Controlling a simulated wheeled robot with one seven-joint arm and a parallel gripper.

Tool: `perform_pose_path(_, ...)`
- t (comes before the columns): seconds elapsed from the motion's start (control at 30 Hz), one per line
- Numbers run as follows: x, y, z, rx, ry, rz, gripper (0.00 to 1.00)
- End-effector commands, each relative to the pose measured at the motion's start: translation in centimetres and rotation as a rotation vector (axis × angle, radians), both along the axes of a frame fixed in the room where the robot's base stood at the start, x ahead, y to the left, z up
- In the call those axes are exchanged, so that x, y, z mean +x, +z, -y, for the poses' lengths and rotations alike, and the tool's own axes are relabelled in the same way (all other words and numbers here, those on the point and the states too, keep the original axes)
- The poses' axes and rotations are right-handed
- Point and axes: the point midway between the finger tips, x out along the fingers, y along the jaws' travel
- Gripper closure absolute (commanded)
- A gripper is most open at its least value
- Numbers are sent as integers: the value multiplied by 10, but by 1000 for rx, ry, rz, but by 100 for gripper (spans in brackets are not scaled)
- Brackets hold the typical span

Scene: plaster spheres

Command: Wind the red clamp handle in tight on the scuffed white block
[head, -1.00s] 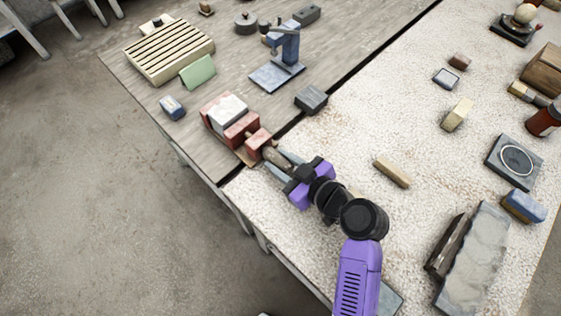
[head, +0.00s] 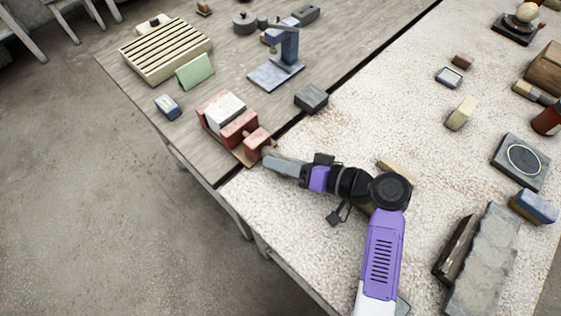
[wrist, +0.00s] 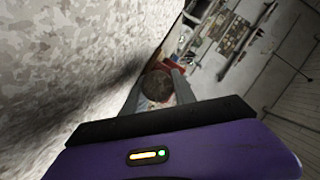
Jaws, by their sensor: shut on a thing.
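The red clamp (head: 241,128) stands at the near edge of the wooden table. The white block (head: 225,112) sits between its red jaws; I cannot make out scuffs or whether both jaws touch it. My gripper (head: 270,160) reaches the clamp's near end from the right. It is shut on the clamp handle, which it mostly hides in the head view. In the wrist view the handle's round brown end (wrist: 158,86) shows between the two fingers, with a bit of red clamp behind it.
A dark grey block (head: 311,98) lies right of the clamp, and a small blue block (head: 167,106) left of it. A blue stand (head: 279,67) and a slatted rack (head: 166,50) are behind. A tan bar (head: 397,170) lies close beside my arm.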

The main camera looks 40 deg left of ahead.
Motion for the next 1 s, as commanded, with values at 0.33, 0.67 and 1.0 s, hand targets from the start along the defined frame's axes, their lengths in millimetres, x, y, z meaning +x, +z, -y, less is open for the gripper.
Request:
perform_pose_path(0.33, 0, -2, 1, 9, 0, -149, 100)
perform_pose_path(0.67, 0, -2, 0, 12, 0, -179, 100)
perform_pose_path(1.0, 0, -2, 0, 12, -1, -177, 50)
